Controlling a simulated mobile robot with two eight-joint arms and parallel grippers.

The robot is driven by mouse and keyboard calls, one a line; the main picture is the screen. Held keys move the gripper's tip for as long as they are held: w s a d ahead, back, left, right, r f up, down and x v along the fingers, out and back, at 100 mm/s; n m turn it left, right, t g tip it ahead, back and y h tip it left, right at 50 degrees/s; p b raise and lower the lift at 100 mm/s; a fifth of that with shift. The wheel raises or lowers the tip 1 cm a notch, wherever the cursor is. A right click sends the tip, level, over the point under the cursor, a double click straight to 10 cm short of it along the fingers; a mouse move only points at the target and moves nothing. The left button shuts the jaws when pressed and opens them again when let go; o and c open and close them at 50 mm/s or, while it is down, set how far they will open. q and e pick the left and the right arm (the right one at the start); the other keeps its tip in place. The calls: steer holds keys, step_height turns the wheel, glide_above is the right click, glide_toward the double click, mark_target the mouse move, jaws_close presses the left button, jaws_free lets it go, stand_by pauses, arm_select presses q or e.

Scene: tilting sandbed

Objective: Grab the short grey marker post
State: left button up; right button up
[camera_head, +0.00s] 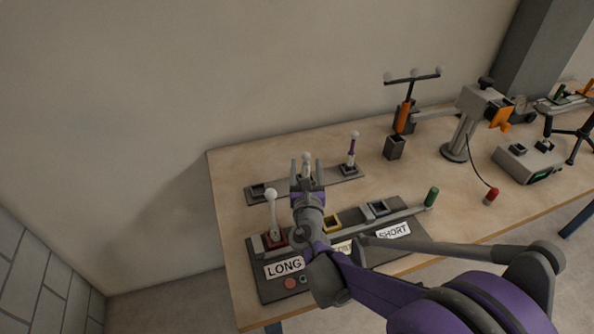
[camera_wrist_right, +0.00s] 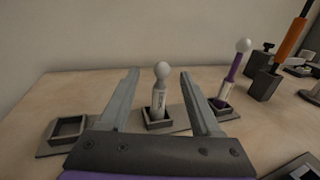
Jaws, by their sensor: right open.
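The short grey marker post (camera_head: 307,158) with a pale ball top stands upright in the middle socket of the back rack (camera_head: 332,179). In the right wrist view the post (camera_wrist_right: 160,92) shows between the two fingers, with visible gaps on both sides. My right gripper (camera_head: 307,165) is open and empty, its fingers pointing toward the rack. It hides the post's lower part in the head view. I cannot tell whether the post is fully between the fingertips or just beyond them. My left gripper is not in view.
A purple post (camera_head: 352,152) stands in the rack's right socket; the left socket (camera_head: 259,190) is empty. A tall white-ball post (camera_head: 272,212) stands by the LONG label on the front board (camera_head: 272,291). A green-ended lever (camera_head: 432,197) and a grey instrument (camera_head: 526,160) are to the right.

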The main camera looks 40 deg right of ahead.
steer(key=x, duration=0.7)
steer(key=shift+w+d+f+b, duration=0.15)
steer(key=shift+w+d+b, duration=0.05)
steer(key=shift+d+b, duration=0.15)
steer(key=shift+c, duration=0.3)
jaws_close()
